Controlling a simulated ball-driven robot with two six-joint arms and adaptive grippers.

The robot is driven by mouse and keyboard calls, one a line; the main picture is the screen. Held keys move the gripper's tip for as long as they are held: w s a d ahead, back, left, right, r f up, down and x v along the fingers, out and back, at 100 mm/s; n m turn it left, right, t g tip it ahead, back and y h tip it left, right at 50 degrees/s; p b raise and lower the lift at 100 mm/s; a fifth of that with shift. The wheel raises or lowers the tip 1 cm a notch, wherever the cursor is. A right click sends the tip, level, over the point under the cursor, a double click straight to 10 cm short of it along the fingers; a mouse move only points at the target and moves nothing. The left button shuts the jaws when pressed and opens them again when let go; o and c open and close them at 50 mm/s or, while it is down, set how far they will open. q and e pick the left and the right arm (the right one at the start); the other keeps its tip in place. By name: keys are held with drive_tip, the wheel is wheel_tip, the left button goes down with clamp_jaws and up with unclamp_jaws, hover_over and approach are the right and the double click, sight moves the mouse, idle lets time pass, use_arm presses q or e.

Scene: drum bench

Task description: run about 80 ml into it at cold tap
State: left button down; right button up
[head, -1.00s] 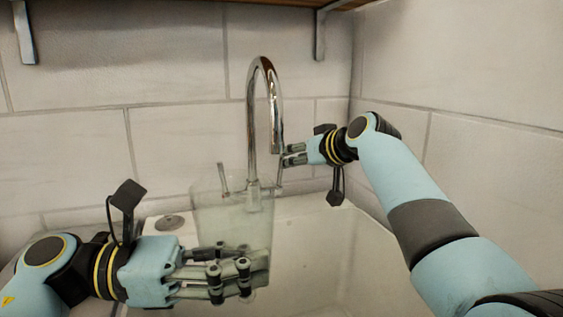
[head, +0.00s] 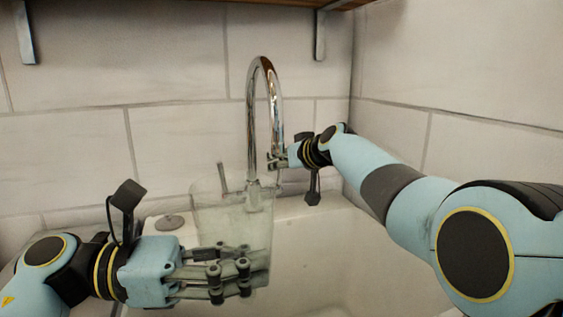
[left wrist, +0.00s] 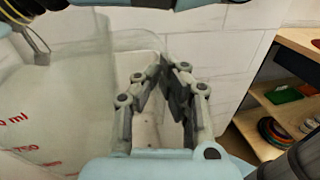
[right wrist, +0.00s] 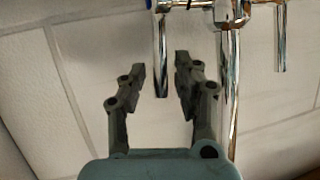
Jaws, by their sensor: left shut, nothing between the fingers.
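The clear jug (head: 215,222) stands upright below the chrome tap (head: 252,110), and no water stream shows. Its red markings (left wrist: 35,160) show in the left wrist view. My left gripper (head: 255,272) overlaps the jug's lower right in the head view. In the left wrist view its fingers (left wrist: 172,85) are beside the jug wall with nothing between them. My right gripper (head: 272,162) is at the tap. In the right wrist view it is open, and a chrome lever (right wrist: 162,60) with a blue mark above it hangs between its fingertips (right wrist: 160,70). Contact cannot be told.
The pale sink (head: 320,245) lies under the tap. A second lever (head: 223,178) is on the tap's left, and a round drain cap (head: 170,222) lies left of the jug. Tiled walls close the back and right. A wooden shelf (left wrist: 290,110) holds coloured items.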

clamp_jaws()
drive_tip(key=shift+s, duration=0.15)
idle(0.4)
drive_tip(key=s+t+y, duration=0.1)
drive_tip(key=t, duration=0.1)
drive_tip(key=s+f+n+t+y, duration=0.1)
drive_tip(key=t, duration=0.1)
drive_tip(key=s+d+t+y, duration=0.1)
drive_tip(key=shift+s+f+n+t+y, duration=0.25)
drive_tip(key=shift+s+n+t+y, duration=0.05)
drive_tip(key=shift+s+t+y, duration=0.1)
idle(0.3)
drive_tip(key=shift+d, duration=0.15)
drive_tip(key=shift+c, duration=2.3)
unclamp_jaws()
